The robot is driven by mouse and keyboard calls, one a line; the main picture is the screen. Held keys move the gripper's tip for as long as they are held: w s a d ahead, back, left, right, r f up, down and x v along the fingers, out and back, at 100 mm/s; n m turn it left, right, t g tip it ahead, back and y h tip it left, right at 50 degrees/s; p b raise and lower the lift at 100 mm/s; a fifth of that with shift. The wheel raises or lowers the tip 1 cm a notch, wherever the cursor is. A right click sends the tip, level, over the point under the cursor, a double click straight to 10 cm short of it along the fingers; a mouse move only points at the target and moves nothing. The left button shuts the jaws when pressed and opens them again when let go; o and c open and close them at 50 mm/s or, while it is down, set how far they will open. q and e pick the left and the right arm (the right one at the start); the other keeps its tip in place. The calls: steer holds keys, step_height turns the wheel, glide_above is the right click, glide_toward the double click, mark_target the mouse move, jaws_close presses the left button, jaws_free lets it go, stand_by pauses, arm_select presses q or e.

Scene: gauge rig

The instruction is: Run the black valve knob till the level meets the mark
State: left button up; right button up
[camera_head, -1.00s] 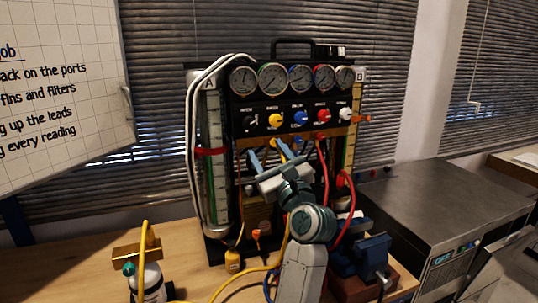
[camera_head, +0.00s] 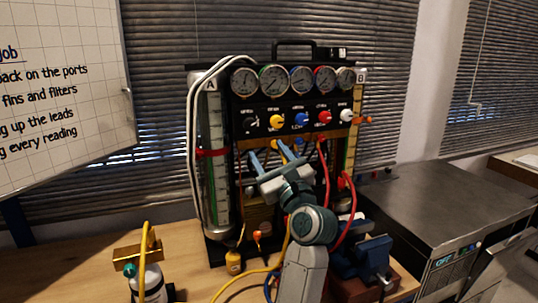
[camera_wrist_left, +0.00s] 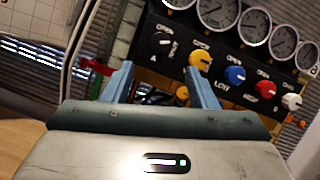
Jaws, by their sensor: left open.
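The black valve knob (camera_head: 250,124) is the leftmost knob on the rig's dark panel; it also shows in the left wrist view (camera_wrist_left: 161,42). Sight tube A (camera_head: 215,185) stands at the rig's left with a red marker (camera_head: 212,152) around it. Tube B (camera_head: 353,140) stands at the right with an orange marker (camera_head: 363,119). The liquid levels are too small to read surely. My left gripper (camera_head: 270,157) is open and empty, below the knob row and apart from the black knob. In the left wrist view its fingers (camera_wrist_left: 158,78) point up toward the panel. My right gripper is not in view.
Yellow (camera_head: 277,121), blue (camera_head: 300,118), red (camera_head: 323,116) and white (camera_head: 346,114) knobs continue the row, under several gauges. Red hoses (camera_head: 324,175) hang right of my gripper. A blue vise (camera_head: 365,257) stands front right. A bottle (camera_head: 150,280) stands front left.

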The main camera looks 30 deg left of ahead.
mark_target(251, 126)
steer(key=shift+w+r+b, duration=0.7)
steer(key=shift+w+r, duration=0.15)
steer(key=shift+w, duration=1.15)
arm_select(q)
steer(key=w+a+r+m+p, duration=0.1)
steer(key=a, duration=0.1)
steer(key=w+a+r+m+t, duration=0.1)
steer(key=w+a+m, duration=0.1)
steer(key=a, duration=0.1)
steer(key=w+a+r+m+t+h+p, duration=0.1)
steer(key=w+a+r+m, duration=0.1)
steer(key=a, duration=0.1)
steer(key=shift+a+p, duration=0.1)
steer(key=shift+p, duration=0.2)
steer(key=shift+w+a+r, duration=0.1)
steer(key=shift+w+a, duration=0.15)
steer(key=shift+a, duration=0.2)
steer(key=shift+t+h, duration=0.3)
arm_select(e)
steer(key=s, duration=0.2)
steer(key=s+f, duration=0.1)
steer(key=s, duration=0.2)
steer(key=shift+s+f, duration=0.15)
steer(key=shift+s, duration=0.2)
